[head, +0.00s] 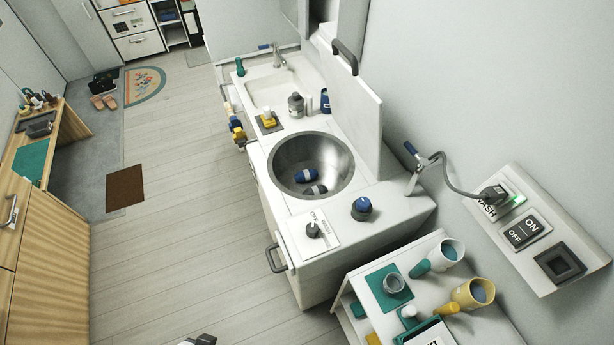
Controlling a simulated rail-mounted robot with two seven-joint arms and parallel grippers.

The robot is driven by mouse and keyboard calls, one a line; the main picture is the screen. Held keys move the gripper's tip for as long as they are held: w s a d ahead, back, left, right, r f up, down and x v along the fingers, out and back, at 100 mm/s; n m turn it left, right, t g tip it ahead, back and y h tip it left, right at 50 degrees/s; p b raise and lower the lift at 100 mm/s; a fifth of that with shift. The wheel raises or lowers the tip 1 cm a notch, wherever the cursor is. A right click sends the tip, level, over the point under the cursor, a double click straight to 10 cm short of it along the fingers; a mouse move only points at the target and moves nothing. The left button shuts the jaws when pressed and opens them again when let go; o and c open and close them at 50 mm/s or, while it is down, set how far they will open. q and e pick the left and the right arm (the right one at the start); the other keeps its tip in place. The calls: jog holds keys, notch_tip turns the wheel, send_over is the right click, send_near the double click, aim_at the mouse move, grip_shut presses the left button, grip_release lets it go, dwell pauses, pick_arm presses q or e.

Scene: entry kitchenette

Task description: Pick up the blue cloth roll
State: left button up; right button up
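A blue cloth roll (304,175) with a pale band lies inside the round metal basin (281,151) of the white counter unit. A second, darker roll with a pale band (315,190) lies just below it in the picture, close to the basin wall. A small grey and black piece, which looks like the tip of my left gripper (200,341), shows at the bottom edge, far from the basin. Its fingers cannot be made out. My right gripper is not in view.
A raised white lid (354,105) stands behind the basin. A blue-topped knob (361,208) and a grey dial (314,230) sit on the near counter. A side table (436,262) with yellow and white cups stands at the lower right.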

pick_arm(q)
jog(key=o, duration=0.8)
